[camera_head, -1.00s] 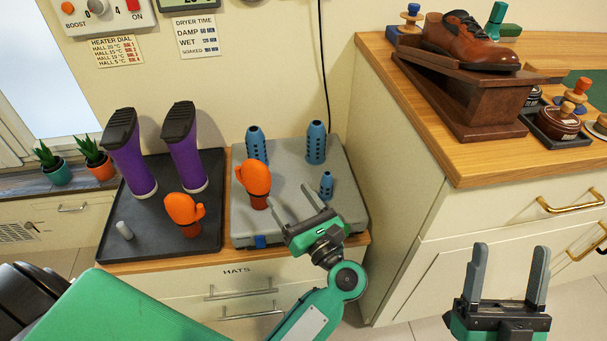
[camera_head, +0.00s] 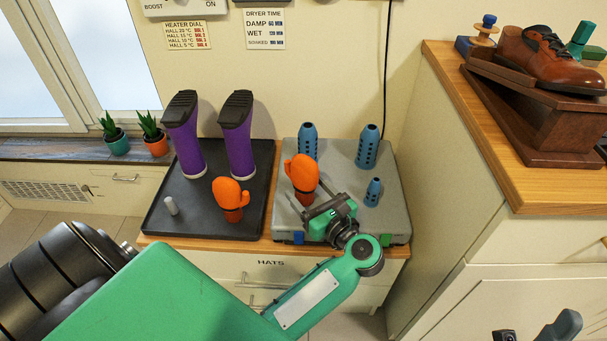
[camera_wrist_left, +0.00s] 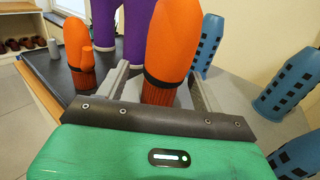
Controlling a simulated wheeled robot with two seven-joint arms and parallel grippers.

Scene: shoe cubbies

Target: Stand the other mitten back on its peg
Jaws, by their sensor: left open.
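One orange mitten (camera_head: 302,172) stands upright on the grey dryer box (camera_head: 345,165); whether a peg is inside it is hidden. It also shows in the left wrist view (camera_wrist_left: 172,45). My left gripper (camera_head: 318,206) is open, its fingers low on either side of this mitten's cuff, with no clear grip on it. The other orange mitten (camera_head: 229,192) stands upright on the black tray (camera_head: 190,222), left of the box; it also shows in the left wrist view (camera_wrist_left: 77,50). Blue perforated pegs (camera_head: 308,140), (camera_head: 368,147) and a small one (camera_head: 373,192) stand bare on the box. My right gripper (camera_head: 560,328) is mostly cut off.
Purple boots (camera_head: 238,135) stand at the back of the tray, and a small grey peg (camera_head: 171,206) at its left. A wooden counter (camera_head: 480,150) with a brown shoe (camera_head: 550,62) rises on the right. A black cord (camera_head: 387,80) hangs on the wall.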

